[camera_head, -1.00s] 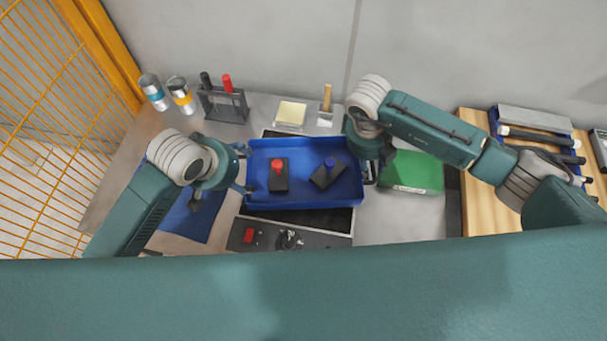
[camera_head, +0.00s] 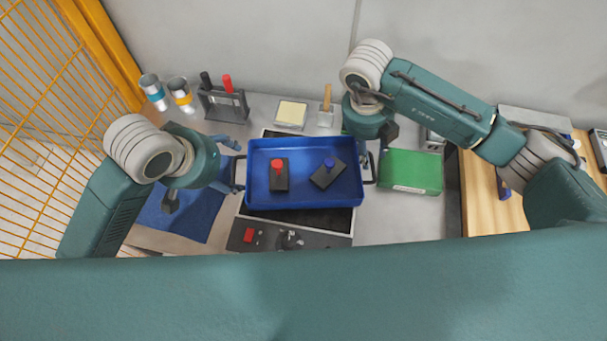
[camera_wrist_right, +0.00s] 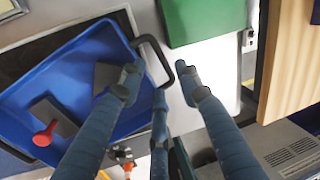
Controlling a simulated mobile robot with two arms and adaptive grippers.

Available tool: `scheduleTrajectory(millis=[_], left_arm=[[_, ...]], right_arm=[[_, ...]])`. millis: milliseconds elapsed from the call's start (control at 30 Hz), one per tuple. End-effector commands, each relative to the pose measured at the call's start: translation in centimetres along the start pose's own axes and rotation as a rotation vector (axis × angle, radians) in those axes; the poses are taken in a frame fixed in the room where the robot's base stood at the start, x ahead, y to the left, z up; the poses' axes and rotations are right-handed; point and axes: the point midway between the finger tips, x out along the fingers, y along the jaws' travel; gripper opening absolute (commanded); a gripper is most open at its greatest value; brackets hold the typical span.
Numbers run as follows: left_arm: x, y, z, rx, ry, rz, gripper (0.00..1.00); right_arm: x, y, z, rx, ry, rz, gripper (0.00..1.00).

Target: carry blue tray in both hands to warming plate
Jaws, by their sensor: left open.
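The blue tray (camera_head: 305,198) rests level on the dark warming plate (camera_head: 340,222), whose edges show around it. It has a black handle at each end. My left gripper (camera_head: 237,167) is open at the tray's left handle, with its fingers apart on either side. My right gripper (camera_head: 371,150) is by the right handle (camera_head: 370,182). In the right wrist view its fingers (camera_wrist_right: 160,85) are spread apart, with the black handle (camera_wrist_right: 153,42) near the fingertips and not clamped. Two dark blocks, one with a red knob (camera_head: 278,167) and one with a blue knob (camera_head: 329,163), lie in the tray.
A green box (camera_head: 412,172) stands close right of the tray. A control panel (camera_head: 268,240) with a red switch is in front. A blue cloth (camera_head: 185,215) lies at left.

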Motion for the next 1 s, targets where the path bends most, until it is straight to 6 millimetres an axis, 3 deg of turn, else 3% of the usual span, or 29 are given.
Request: scheduleTrajectory(millis=[100, 300, 1000], left_arm=[[0.0, 0.0, 0.0, 0.0, 0.0, 0.0, 0.67], [0.0, 0.0, 0.0, 0.0, 0.0, 0.0, 0.67], [0.0, 0.0, 0.0, 0.0, 0.0, 0.0, 0.67]], right_arm=[[-2.2, 0.0, 0.1, -0.001, -0.003, 0.001, 0.33], [-4.0, 0.0, 0.0, -0.001, -0.001, 0.001, 0.33], [-4.1, 0.0, -0.1, -0.001, 0.001, 0.0, 0.33]])
